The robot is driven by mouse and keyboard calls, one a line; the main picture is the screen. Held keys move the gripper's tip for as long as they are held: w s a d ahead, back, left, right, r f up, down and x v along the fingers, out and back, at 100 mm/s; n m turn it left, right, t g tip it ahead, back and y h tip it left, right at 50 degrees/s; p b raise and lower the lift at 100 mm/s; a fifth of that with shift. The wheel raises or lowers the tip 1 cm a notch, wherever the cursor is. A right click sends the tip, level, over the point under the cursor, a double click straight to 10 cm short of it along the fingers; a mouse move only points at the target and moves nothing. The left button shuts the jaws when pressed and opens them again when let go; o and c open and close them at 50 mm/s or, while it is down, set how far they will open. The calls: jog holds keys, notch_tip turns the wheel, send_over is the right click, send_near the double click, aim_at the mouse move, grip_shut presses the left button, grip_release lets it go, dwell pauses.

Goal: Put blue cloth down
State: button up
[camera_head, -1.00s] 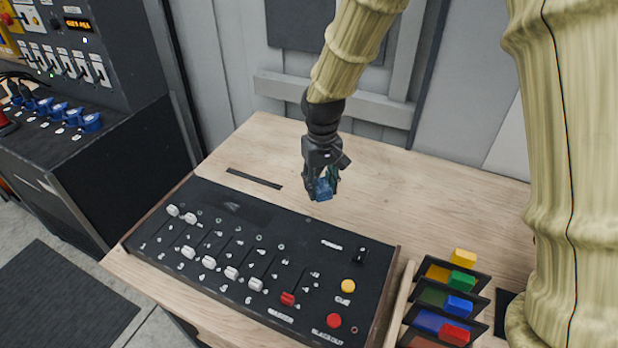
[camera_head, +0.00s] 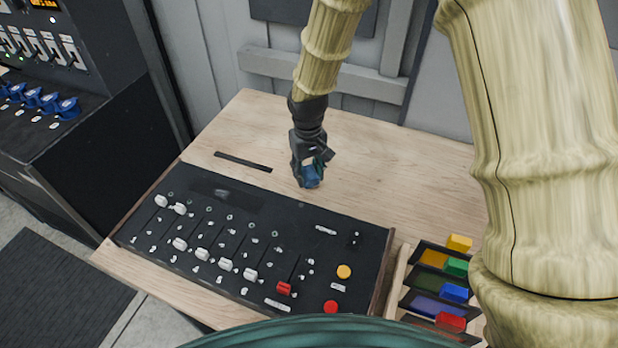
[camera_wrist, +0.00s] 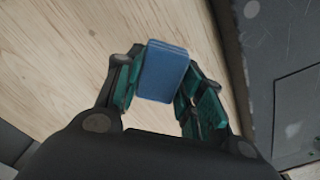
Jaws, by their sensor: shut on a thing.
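The blue cloth (camera_head: 311,177) shows as a small folded blue block at the tip of my gripper (camera_head: 309,174). In the wrist view the blue cloth (camera_wrist: 163,72) sits between the two green-padded fingers of my gripper (camera_wrist: 158,84), and they are shut on it. It is over the bare wood of the table (camera_head: 385,165), just behind the back edge of the black control panel. I cannot tell whether the cloth touches the wood.
The black panel (camera_head: 225,190) with sliders and red and yellow buttons lies in front of my gripper. A rack (camera_head: 398,280) with coloured blocks stands at the right. A dark slot (camera_head: 243,162) lies at the left. The wood behind and right is clear.

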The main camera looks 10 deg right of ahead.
aim_at(309, 174)
jog(key=shift+s+f+p, duration=0.3)
jog(key=shift+s+f, duration=0.25)
jog(key=shift+s, duration=0.05)
jog(key=shift+s+f, duration=0.15)
jog(key=shift+f, duration=0.6)
jog(key=shift+w+f, duration=0.3)
jog(key=shift+w, duration=0.15)
jog(key=shift+s+r, duration=0.15)
jog(key=shift+s, duration=0.1)
jog(key=o, duration=1)
jog(key=shift+w+f, duration=0.15)
jog(key=shift+f, duration=0.1)
jog(key=shift+r, duration=0.1)
